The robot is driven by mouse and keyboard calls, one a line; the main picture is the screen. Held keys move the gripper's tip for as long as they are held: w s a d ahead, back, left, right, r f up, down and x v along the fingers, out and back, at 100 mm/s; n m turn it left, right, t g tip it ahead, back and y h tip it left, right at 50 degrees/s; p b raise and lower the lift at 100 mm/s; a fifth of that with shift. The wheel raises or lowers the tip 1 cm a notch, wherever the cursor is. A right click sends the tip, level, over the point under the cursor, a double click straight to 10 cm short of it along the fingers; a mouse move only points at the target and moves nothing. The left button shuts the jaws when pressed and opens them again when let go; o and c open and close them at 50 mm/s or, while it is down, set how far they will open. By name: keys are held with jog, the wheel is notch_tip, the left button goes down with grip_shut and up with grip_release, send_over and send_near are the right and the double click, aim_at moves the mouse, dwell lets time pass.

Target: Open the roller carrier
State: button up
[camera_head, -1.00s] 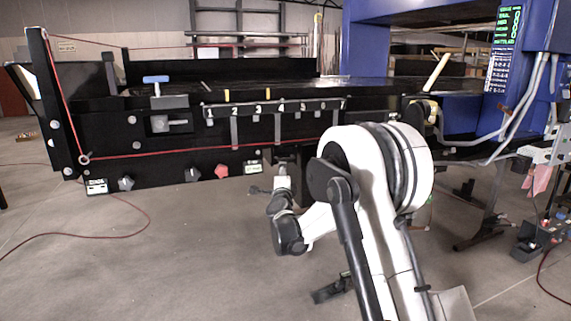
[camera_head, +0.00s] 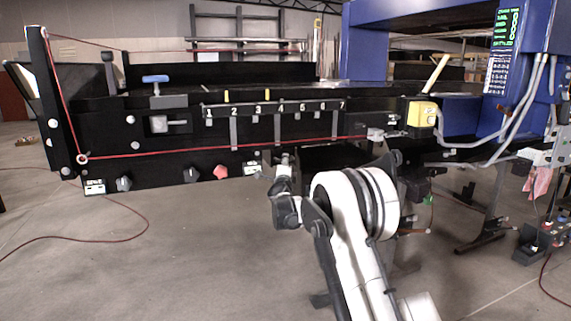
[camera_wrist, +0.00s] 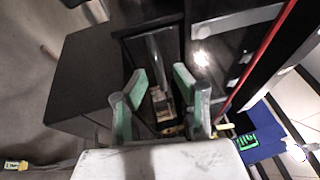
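My gripper (camera_head: 284,163) is at the lower edge of the black conveyor frame (camera_head: 100,140), below the numbered strip (camera_head: 270,109). In the wrist view my gripper (camera_wrist: 160,85) has its green-padded fingers spread apart, with no object clamped. Beyond the fingers is a dark recess in a black housing (camera_wrist: 88,75), with a grey upright bar (camera_wrist: 155,48) inside. A small part with yellow on it shows low in the recess, partly behind the fingers. I cannot tell for certain which piece is the roller carrier, nor whether the fingers touch anything.
A red cord (camera_head: 200,152) runs along the conveyor front, close to my gripper's height. Knobs (camera_head: 220,172) and a blue-handled clamp (camera_head: 155,79) are to the left. The floor in front is open.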

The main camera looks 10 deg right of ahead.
jog(key=shift+x, duration=1.05)
jog(key=shift+c, duration=0.5)
grip_shut()
